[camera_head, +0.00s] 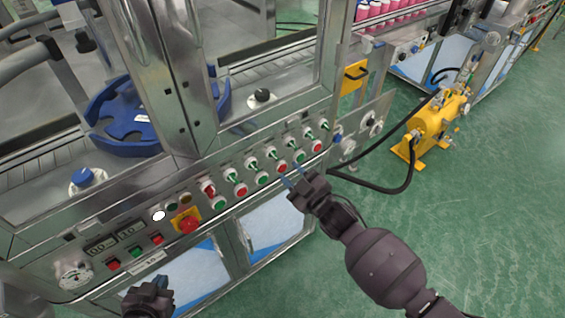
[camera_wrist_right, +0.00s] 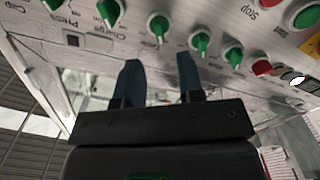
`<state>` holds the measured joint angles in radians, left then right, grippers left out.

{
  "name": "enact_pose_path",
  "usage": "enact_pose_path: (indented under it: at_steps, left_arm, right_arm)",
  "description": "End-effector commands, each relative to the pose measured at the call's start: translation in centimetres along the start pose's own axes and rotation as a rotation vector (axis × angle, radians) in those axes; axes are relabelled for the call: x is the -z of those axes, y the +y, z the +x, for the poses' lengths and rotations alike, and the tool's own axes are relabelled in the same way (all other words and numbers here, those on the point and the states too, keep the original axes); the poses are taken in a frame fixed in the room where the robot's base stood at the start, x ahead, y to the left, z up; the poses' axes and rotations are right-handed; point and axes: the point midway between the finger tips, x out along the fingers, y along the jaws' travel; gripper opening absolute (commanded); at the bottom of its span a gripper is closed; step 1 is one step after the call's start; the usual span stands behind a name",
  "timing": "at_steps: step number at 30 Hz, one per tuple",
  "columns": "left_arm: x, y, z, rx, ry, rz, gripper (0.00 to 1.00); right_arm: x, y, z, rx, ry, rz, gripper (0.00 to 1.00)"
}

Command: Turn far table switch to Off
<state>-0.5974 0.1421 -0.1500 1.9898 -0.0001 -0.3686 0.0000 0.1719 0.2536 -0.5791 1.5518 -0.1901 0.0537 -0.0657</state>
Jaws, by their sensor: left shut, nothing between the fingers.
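A row of green selector switches with white rims runs along the sloped steel panel (camera_head: 232,190). In the head view they include a right-end switch (camera_head: 324,125) and a left-end one (camera_head: 220,167). In the wrist view several show above the fingers, such as one switch (camera_wrist_right: 158,27) and another (camera_wrist_right: 200,43). I cannot read which label says table. My right gripper (camera_head: 293,177) is open and empty, just in front of the panel's lower edge; its two blue fingers (camera_wrist_right: 160,80) point toward the switches, apart from them. My left gripper (camera_head: 148,299) is shut and empty, low at bottom left.
Red and green push buttons lie below the switches, with a red emergency stop (camera_head: 188,222) on a yellow plate to the left. A blue rotary part (camera_head: 120,115) stands behind the frame. A yellow pump (camera_head: 432,122) with black hoses sits at right. Green floor is open there.

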Motion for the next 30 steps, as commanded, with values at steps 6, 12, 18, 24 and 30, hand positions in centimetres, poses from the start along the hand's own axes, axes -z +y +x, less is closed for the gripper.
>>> enact_pose_path:
  at_steps: [6,12,18,24,30]
  left_arm:
    - [0.3,0.0,-0.1,0.0,0.003,0.0,0.0]
    - [0.3,0.0,-0.1,0.0,0.003,0.0,0.0]
    - [0.1,-0.1,-0.2,0.001,-0.001,0.0,0.0]
    - [-0.2,-0.1,-0.4,0.002,-0.007,-0.001,0.0]
    - [-0.2,-0.1,-0.4,0.002,-0.007,-0.001,0.0]
  right_arm:
    - [0.0,0.0,-3.4,0.0,-0.001,0.0,0.35]
    - [0.0,0.0,-4.6,0.0,0.0,0.0,0.35]
    - [0.0,0.0,-4.7,0.0,0.0,0.0,0.35]
    - [0.0,0.0,-4.7,0.0,0.0,0.0,0.35]
    - [-0.1,0.0,-4.7,0.0,-0.007,0.004,0.35]
